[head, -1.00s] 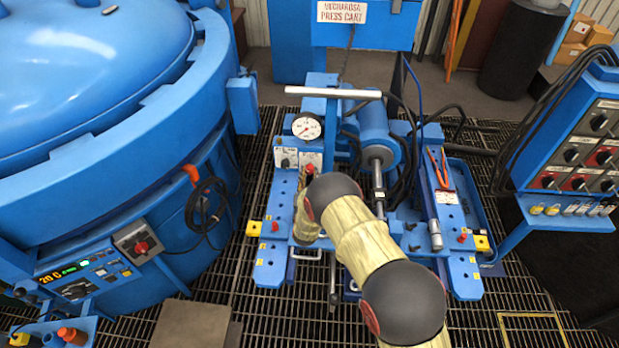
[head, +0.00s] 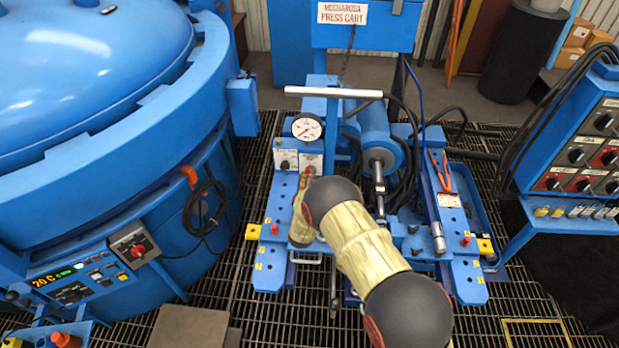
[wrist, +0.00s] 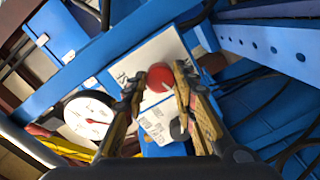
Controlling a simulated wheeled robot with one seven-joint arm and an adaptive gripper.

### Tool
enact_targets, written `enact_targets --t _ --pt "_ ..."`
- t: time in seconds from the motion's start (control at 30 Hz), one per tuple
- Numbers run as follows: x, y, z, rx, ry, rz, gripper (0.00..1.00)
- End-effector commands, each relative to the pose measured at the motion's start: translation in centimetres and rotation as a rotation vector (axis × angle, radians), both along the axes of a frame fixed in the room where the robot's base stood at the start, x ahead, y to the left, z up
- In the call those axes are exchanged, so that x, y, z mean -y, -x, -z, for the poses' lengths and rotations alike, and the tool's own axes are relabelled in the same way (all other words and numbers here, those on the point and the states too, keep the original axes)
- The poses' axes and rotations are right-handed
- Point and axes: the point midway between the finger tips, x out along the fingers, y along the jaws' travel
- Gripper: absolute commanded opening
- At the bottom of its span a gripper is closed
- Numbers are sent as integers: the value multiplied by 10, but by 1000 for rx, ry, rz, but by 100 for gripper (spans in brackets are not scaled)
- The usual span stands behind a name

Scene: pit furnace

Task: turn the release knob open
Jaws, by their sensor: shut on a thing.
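The release knob (wrist: 160,77) is a round red knob on a white label plate, seen between my fingertips in the wrist view. My gripper (wrist: 157,84) has one finger on each side of it and is shut on it. In the head view my gripper (head: 307,178) reaches the white plate (head: 312,162) below the pressure gauge (head: 307,127), and it hides most of the knob there. The gauge also shows in the wrist view (wrist: 88,117), left of my fingers.
A dark knob (head: 285,164) sits on the plate just left. A white handle bar (head: 333,92) crosses above the gauge. A blue cylinder (head: 375,130) and hoses lie to the right. The large blue furnace (head: 90,150) fills the left; a switch panel (head: 592,150) stands at far right.

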Motion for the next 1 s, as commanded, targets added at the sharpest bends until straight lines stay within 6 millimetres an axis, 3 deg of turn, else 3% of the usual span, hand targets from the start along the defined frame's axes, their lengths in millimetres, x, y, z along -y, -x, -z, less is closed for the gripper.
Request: enact_targets --t 0.3,0.8,0.83,1.0 --pt "-1 0 0 -4 109 -1 2" --pt "-1 0 0 -5 128 -2 2" --pt "-1 0 0 -5 128 -2 28" --pt "-1 0 0 -4 127 -2 38"
